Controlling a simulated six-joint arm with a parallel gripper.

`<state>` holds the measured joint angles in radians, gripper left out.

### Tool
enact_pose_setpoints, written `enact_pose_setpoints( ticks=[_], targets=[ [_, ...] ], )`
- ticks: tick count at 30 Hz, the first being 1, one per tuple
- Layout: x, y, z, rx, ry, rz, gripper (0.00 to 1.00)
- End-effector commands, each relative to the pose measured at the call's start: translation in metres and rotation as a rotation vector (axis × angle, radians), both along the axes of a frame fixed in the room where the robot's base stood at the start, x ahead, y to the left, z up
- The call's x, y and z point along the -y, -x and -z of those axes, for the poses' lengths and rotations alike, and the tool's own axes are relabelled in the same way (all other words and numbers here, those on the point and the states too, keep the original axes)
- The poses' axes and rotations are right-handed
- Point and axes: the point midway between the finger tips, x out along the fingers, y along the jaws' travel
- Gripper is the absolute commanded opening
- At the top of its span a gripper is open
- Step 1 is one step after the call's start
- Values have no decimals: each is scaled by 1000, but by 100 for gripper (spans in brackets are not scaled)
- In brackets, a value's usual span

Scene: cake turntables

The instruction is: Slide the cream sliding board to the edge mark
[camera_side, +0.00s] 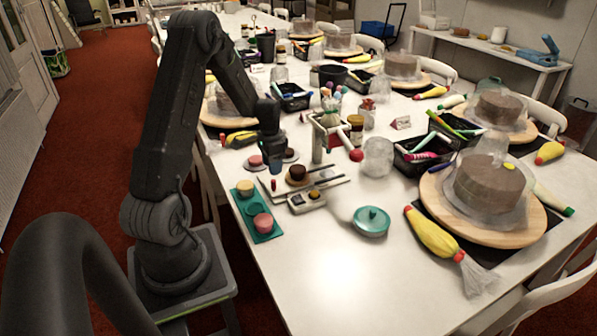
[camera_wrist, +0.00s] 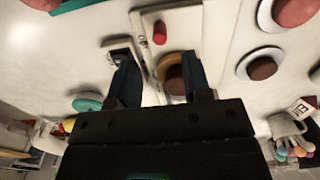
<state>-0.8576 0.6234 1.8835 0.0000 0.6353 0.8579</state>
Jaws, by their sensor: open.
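The cream sliding board (camera_side: 322,185) lies on the white table below my gripper. It shows in the wrist view (camera_wrist: 150,57) as a long pale panel between my fingers. A round brown cake (camera_side: 298,174) on a light base sits on it. A small red peg (camera_wrist: 159,32) stands near one end of the board. My gripper (camera_side: 276,168) points down, open and empty, above the board's left part. In the wrist view its two fingers (camera_wrist: 158,78) are spread, and one overlaps the brown cake. I cannot clearly make out the edge mark.
A small scale-like device (camera_side: 307,201) lies in front of the board. A teal tray (camera_side: 250,208) with small cakes is at the left table edge. Saucers with cakes (camera_wrist: 262,64) lie beside the board. The table front is clear.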

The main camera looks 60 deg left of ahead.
Motion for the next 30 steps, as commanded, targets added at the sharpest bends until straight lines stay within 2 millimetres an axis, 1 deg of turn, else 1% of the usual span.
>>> enact_pose_setpoints(
  ticks=[1, 16, 18, 27, 29, 30],
  targets=[
    [1, 0, 7, -2, 2, 0, 45],
    [1, 0, 64, -1, 1, 0, 45],
    [0, 0, 61, 1, -1, 0, 38],
    [0, 0, 60, 1, -1, 0, 9],
    [0, 0, 60, 1, -1, 0, 4],
    [0, 0, 60, 1, -1, 0, 4]
  ],
)
